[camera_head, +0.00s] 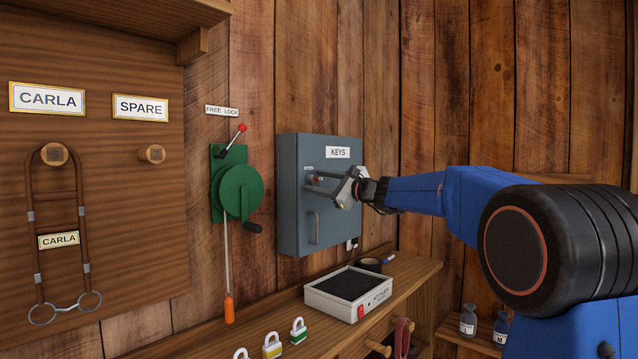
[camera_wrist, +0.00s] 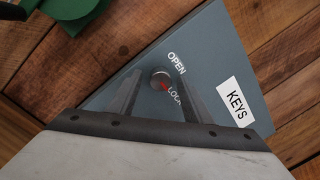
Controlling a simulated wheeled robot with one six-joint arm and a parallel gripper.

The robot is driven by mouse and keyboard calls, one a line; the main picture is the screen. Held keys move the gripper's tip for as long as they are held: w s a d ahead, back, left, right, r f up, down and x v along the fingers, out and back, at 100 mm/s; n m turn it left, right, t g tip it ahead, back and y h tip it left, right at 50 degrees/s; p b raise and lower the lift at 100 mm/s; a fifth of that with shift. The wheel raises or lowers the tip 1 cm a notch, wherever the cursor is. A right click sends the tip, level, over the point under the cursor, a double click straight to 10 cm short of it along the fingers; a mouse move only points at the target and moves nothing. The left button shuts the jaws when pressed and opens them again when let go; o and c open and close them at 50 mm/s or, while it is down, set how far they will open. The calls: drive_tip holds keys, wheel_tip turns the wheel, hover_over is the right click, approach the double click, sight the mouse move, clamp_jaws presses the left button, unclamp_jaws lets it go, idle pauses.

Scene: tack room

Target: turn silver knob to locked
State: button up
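The silver knob (camera_wrist: 160,77) is on the door of the grey KEYS cabinet (camera_head: 290,215). In the wrist view it is small and round, with a red mark on its side toward the word LOCK. The word OPEN (camera_wrist: 176,62) is printed on its other side. My gripper (camera_wrist: 156,82) is open, with one finger to each side of the knob and a gap visible to each. In the head view my gripper (camera_head: 312,181) reaches the upper door from the right; the knob is too small there to make out clearly.
A vertical door handle (camera_head: 317,228) is below the gripper. A green crank winch (camera_head: 237,190) with a red-tipped lever hangs left of the cabinet. A tray (camera_head: 350,290) and several padlocks stand on the shelf below. The wall above the cabinet is clear.

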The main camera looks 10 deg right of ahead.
drive_tip(key=v, duration=1.7)
drive_tip(key=shift+s, duration=0.2)
drive_tip(key=shift+d, duration=0.1)
drive_tip(key=s+a+f+n+g+h, duration=0.2)
drive_tip(key=s+a+f+n+g, duration=0.3)
drive_tip(key=s+f, duration=0.5)
drive_tip(key=s+a+f+n+g+h, duration=0.1)
drive_tip(key=s+a+f+n+g, duration=0.2)
drive_tip(key=s+a+f+n, duration=0.55)
drive_tip(key=s+d+f+n+g+h, duration=0.1)
drive_tip(key=s+d+f+n+h, duration=0.2)
drive_tip(key=s+f, duration=0.7)
drive_tip(key=s+d+f+n+g+h, duration=0.1)
drive_tip(key=s+d+f+n+h, duration=0.2)
drive_tip(key=s+f, duration=0.8)
drive_tip(key=s+d+h, duration=0.2)
drive_tip(key=d, duration=0.2)
drive_tip(key=shift+s+f+g, duration=0.25)
drive_tip(key=shift+s+g, duration=0.05)
drive_tip(key=shift+s, duration=0.05)
drive_tip(key=shift+n, duration=0.25)
